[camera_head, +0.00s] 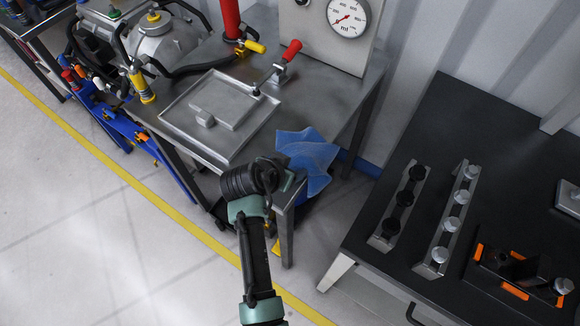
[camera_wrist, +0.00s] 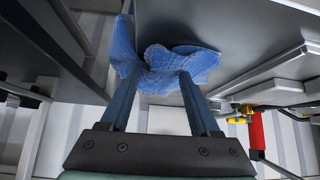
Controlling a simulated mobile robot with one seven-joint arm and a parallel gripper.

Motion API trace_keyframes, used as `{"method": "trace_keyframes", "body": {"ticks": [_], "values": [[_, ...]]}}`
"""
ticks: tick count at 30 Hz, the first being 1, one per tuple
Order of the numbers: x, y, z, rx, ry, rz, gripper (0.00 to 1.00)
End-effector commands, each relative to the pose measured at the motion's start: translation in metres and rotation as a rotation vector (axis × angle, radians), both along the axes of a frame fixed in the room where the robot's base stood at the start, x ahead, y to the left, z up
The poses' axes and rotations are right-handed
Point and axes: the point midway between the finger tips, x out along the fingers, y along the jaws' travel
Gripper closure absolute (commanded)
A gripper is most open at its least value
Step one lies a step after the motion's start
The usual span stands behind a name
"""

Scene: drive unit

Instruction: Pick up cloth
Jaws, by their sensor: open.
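The blue cloth (camera_head: 308,157) lies crumpled at the near right corner of the metal table, partly hanging over its edge. In the wrist view the cloth (camera_wrist: 160,66) is at the tips of my gripper (camera_wrist: 158,82). The two fingers are apart, and the cloth shows at and between their ends; I cannot tell whether they touch it. In the head view my arm reaches up to the table corner, and my gripper (camera_head: 290,180) is mostly hidden behind the wrist, just beside the cloth.
The metal table (camera_head: 262,140) holds a square tray-like plate (camera_head: 225,118), a red-handled lever (camera_head: 290,52) and a pressure gauge (camera_head: 348,18). A black table (camera_head: 450,120) with metal racks stands at right. Open floor with a yellow line (camera_head: 140,180) lies at left.

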Motion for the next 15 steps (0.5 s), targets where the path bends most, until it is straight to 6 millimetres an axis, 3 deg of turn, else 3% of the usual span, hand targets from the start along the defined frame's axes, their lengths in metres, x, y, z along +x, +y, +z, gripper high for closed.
{"method": "trace_keyframes", "body": {"ticks": [15], "values": [[-0.0005,-0.0001,-0.0006,0.0,0.001,-0.001,0.86]]}}
